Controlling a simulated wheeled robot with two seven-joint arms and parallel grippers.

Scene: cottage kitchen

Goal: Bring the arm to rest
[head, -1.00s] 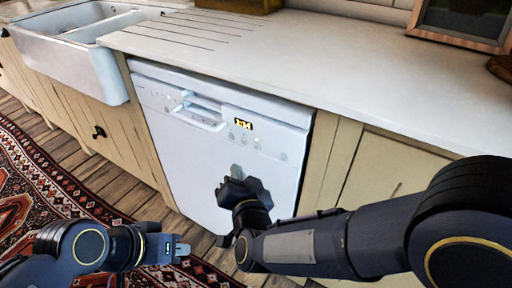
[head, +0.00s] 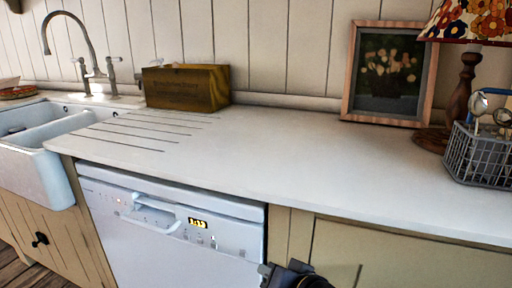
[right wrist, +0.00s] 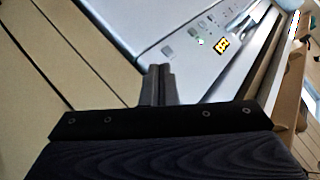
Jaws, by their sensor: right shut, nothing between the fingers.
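My right gripper (head: 266,271) shows at the bottom edge of the head view, in front of the dishwasher's right edge and below the counter. In the right wrist view its two fingers (right wrist: 158,85) are together with nothing between them. The white dishwasher (head: 160,235) is closed, with a lit display on its panel; it also shows in the right wrist view (right wrist: 185,30). Most of my right arm is below the head view. My left gripper is out of view.
The white counter (head: 290,155) is clear in the middle. A wooden box (head: 186,88) stands by the sink (head: 35,165). A framed picture (head: 389,72), a lamp (head: 462,85) and a wire basket (head: 478,160) stand at the right. Cream cabinets (head: 420,262) flank the dishwasher.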

